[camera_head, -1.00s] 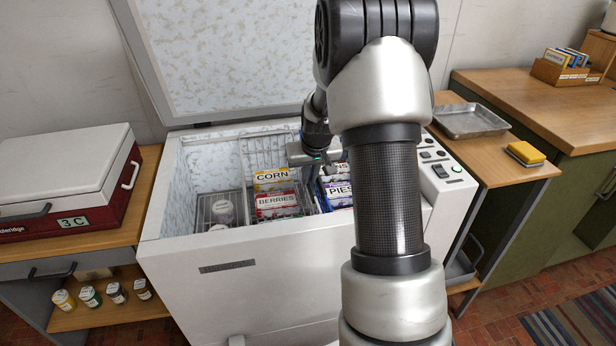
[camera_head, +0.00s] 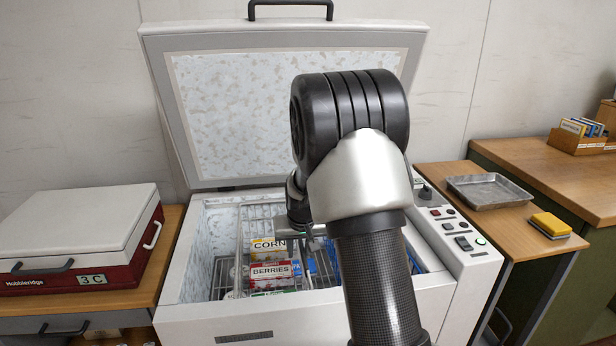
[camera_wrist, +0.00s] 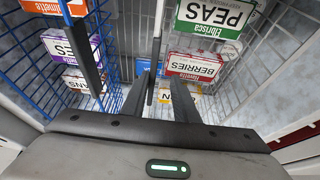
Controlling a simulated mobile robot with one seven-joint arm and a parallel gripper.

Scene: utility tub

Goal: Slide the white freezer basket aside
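The white freezer basket (camera_head: 240,240) is a wire basket inside the open chest freezer. It holds a yellow CORN box (camera_head: 268,247) and a red BERRIES box (camera_head: 270,272). It also shows in the wrist view (camera_wrist: 233,75), with PEAS (camera_wrist: 213,14) and BERRIES (camera_wrist: 195,67) boxes inside. A gap shows between the fingers. Whether either touches the wire is unclear. In the head view my arm hides most of the gripper.
A blue wire basket (camera_wrist: 25,65) with boxes lies beside the white one, at left in the wrist view. The freezer lid (camera_head: 285,110) stands open behind. A red and white case (camera_head: 80,240) is left; a metal tray (camera_head: 488,190) and sponge (camera_head: 549,224) are right.

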